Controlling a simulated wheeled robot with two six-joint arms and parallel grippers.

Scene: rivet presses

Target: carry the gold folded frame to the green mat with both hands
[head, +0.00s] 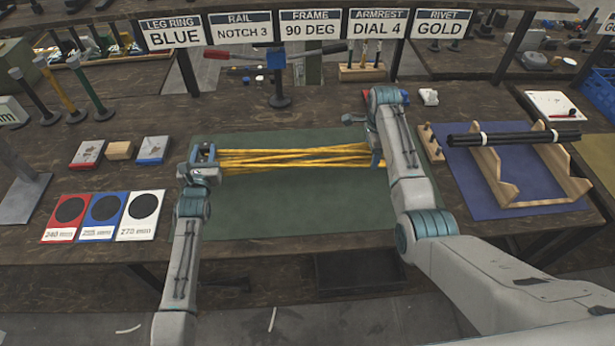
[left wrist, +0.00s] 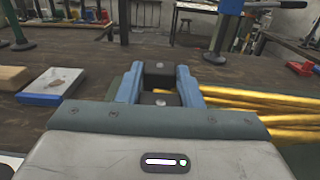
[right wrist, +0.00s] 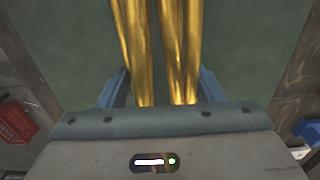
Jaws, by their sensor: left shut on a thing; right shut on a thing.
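The gold folded frame (head: 290,158) is a long bundle of thin gold rods lying crosswise over the green mat (head: 290,205). I cannot tell whether it touches the mat or hangs just above it. My left gripper (head: 203,154) is shut on its left end; in the left wrist view gold rods (left wrist: 265,100) run off to the right of the blue fingers. My right gripper (head: 377,156) is shut on its right end; in the right wrist view the rods (right wrist: 170,50) pass between the fingers, with green behind them.
Red, blue and white size cards (head: 102,214) lie left of the mat. Small blocks (head: 120,150) lie behind them. A blue mat (head: 470,190) with a wooden cradle (head: 560,185) holding dark rods is at the right. A sign row (head: 300,28) stands behind.

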